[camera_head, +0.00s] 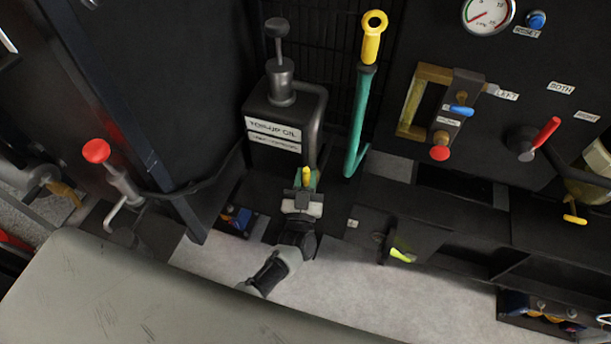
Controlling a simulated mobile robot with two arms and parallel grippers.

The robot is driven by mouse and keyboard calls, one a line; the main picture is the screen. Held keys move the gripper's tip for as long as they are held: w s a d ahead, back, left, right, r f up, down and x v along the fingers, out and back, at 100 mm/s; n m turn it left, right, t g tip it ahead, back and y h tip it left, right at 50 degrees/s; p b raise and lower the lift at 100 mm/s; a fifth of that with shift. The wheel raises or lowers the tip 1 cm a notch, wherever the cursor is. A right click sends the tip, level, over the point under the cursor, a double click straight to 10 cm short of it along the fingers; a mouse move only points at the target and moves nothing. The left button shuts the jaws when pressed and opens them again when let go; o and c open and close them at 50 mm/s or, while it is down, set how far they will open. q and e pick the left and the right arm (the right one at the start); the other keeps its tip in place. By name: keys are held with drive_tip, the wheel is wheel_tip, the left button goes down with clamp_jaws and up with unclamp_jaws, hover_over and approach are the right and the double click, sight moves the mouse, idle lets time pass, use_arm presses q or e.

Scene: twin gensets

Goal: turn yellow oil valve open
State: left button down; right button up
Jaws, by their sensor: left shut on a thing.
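The yellow oil valve (306,173) shows as a small upright yellow handle on a green body, at the foot of the black box labelled for top-up oil (273,131). My left gripper (304,190) is shut on it. The fingers and wrist cover the lower part of the valve, so the handle's exact angle is hard to read. My right gripper is not in view.
A pump with a dark knob (279,62) stands on the box. A green lever with a yellow grip (372,38) rises close on the right. A red-knobbed pump (97,151) is at left. A red-handled selector (547,132) is at right. A grey surface (130,290) fills the lower left.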

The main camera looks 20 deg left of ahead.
sight(306, 183)
use_arm(q)
drive_tip(key=shift+s+f, duration=0.1)
drive_tip(key=shift+f, duration=0.05)
drive_tip(key=c, duration=1)
unclamp_jaws()
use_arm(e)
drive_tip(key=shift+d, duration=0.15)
use_arm(q)
drive_tip(key=shift+o, duration=0.2)
drive_tip(key=v, duration=0.3)
drive_tip(key=s+d, duration=0.2)
drive_tip(key=s, duration=0.9)
drive_tip(key=shift+s, duration=0.4)
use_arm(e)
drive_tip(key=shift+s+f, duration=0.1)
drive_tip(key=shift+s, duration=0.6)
